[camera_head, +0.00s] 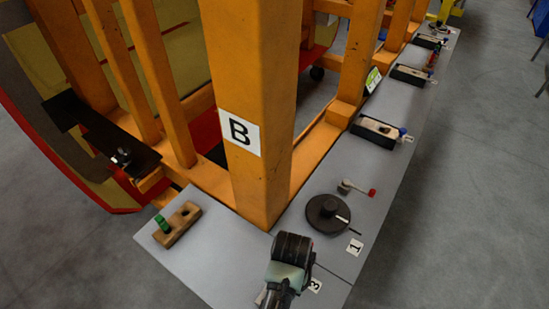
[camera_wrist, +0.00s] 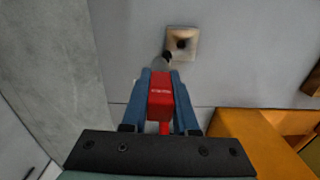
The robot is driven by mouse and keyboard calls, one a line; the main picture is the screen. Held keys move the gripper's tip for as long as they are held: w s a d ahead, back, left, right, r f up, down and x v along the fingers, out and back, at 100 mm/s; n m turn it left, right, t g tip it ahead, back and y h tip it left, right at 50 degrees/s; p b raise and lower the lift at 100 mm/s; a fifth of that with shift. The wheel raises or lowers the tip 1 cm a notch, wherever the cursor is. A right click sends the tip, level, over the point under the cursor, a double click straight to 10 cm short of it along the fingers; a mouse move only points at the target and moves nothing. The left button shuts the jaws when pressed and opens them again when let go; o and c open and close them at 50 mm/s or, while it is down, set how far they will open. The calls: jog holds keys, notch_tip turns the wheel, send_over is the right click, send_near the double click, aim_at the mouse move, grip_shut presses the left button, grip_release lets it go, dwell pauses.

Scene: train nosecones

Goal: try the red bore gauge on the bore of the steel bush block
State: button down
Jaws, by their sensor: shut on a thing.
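My gripper (camera_wrist: 160,80) shows in the wrist view with its blue fingers shut on the red bore gauge (camera_wrist: 160,98). The gauge's dark tip points away from me, toward the steel bush block (camera_wrist: 190,54). The block is a small square, tan-grey in this light, with a dark round bore facing me. The tip overlaps the block's lower left edge in the picture, just short of the bore. I cannot tell its height above the block. In the head view my wrist hides the fingers, the gauge and the block.
A wooden block (camera_head: 167,234) with a green piece (camera_head: 161,222) lies left on the grey bench (camera_head: 220,270). A black disc (camera_head: 321,222) and a red-ended part (camera_head: 372,192) lie right of the orange post (camera_head: 250,80) marked B. Several dark trays line the bench farther back.

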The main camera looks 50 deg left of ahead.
jog(key=s+a, duration=0.1)
jog(key=s+a+p, duration=0.1)
jog(key=a, duration=0.1)
jog(key=shift+s+a+r, duration=0.25)
jog(key=shift+s+r, duration=0.05)
jog(key=shift+r, duration=0.1)
jog(key=shift+r+p, duration=0.1)
jog(key=shift+p, duration=0.45)
jog(key=shift+f+b, duration=1.9)
jog(key=shift+f, duration=1)
jog(key=shift+f, duration=0.15)
jog(key=shift+s+d+f, duration=0.15)
notch_tip(320, 180, up, 6)
jog(key=p, duration=0.6)
